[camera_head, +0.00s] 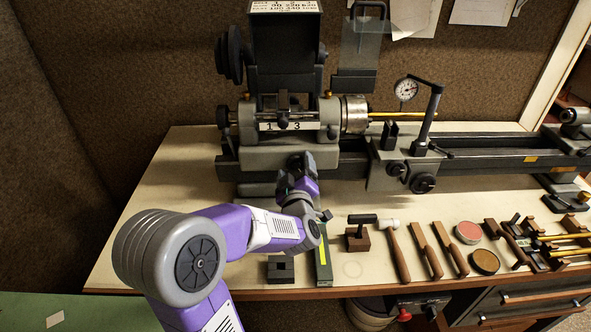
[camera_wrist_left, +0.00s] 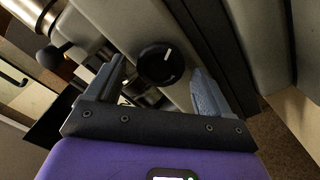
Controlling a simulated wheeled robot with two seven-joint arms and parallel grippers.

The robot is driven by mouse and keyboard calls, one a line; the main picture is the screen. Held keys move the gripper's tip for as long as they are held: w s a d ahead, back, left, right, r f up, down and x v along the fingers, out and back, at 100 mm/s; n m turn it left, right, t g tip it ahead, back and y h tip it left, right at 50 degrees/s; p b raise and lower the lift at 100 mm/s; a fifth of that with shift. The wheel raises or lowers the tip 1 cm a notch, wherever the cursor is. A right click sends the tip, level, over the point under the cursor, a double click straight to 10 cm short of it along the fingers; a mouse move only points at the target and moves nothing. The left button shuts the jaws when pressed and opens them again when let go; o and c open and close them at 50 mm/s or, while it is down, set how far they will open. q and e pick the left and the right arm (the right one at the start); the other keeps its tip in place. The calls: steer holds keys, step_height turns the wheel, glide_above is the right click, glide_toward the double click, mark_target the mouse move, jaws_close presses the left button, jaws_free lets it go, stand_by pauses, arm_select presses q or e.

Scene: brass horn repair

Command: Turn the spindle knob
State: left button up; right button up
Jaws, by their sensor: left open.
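In the left wrist view a round black knob (camera_wrist_left: 156,64) with a white index line sits on the grey lathe housing. My left gripper (camera_wrist_left: 159,70) is open, with one finger on each side of the knob in that view. A gap shows between each finger and the knob, and I cannot tell how far the tips are from it in depth. In the head view my left gripper (camera_head: 298,168) is at the front of the lathe headstock (camera_head: 262,155), below the spindle. It hides most of the knob there. My right gripper is not in view.
The chuck (camera_head: 354,114) holds a brass rod, with a dial gauge (camera_head: 406,89) to its right. A hammer (camera_head: 398,250), files and round tins lie along the bench front. A dark block (camera_head: 281,269) and a green-grey bar (camera_head: 323,262) lie below my left forearm.

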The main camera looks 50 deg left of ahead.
arm_select(q)
steer(key=c, duration=1.1)
steer(key=shift+o, duration=0.2)
